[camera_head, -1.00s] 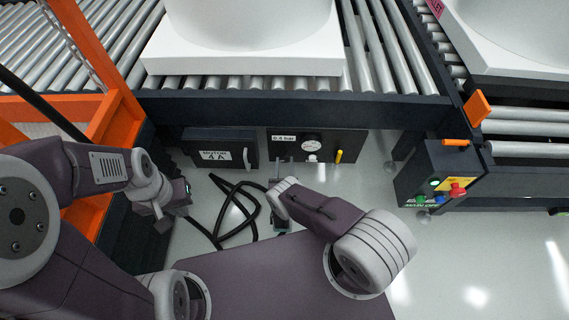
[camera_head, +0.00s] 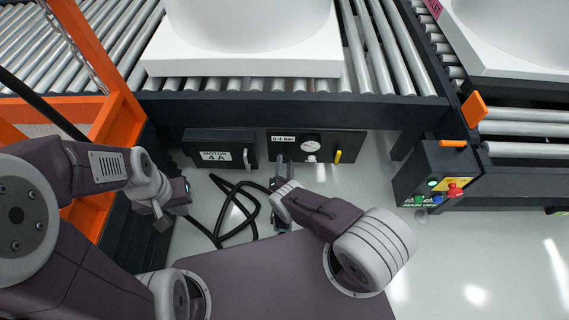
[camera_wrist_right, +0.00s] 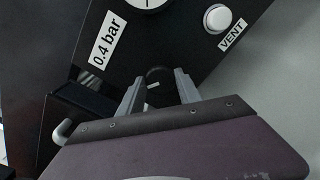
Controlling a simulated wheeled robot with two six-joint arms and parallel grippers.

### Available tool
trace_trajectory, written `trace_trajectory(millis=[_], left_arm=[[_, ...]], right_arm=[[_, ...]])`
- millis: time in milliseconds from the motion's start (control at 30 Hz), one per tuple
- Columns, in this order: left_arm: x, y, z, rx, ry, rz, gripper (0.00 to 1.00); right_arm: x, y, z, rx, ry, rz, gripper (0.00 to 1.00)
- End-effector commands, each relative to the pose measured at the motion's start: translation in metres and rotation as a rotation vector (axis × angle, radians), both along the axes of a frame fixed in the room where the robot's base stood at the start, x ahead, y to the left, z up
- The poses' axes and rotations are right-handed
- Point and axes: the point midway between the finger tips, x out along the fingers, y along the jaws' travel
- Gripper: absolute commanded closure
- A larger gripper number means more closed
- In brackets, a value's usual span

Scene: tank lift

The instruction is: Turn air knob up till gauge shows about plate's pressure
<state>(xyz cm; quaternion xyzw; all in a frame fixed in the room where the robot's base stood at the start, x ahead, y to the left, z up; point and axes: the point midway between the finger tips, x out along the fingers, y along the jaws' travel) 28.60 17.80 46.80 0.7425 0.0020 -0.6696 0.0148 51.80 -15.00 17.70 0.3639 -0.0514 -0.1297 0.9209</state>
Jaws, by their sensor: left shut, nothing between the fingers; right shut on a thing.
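The air panel (camera_head: 350,147) is black and sits under the conveyor's front rail. Its plate (camera_wrist_right: 107,40) reads 0.4 bar; it also shows in the head view (camera_head: 284,139). The round white gauge (camera_head: 311,145) is beside the plate; its needle is too small to read, and the right wrist view cuts the gauge off. My right gripper (camera_wrist_right: 159,84) is shut on the black air knob (camera_wrist_right: 155,75), which lies between its fingertips below the plate and gauge. My left gripper (camera_head: 170,212) is shut and empty, left of the panel and apart from it.
A white VENT button (camera_wrist_right: 218,18) and a yellow lever (camera_head: 339,156) are close to the knob. A dark motor box (camera_head: 220,148) is to the left. Black hoses (camera_head: 236,190) lie on the floor. A control box (camera_head: 440,175) with a red button stands at right.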

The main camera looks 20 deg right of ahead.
Motion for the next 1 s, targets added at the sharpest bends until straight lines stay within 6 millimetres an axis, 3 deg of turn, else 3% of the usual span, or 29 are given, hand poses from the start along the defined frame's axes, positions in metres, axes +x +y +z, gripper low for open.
trace_trajectory(millis=[1000], left_arm=[[0.000,0.000,0.015,0.000,0.000,0.000,1.00]], right_arm=[[-0.001,-0.001,-0.002,0.924,-0.265,0.000,1.00]])
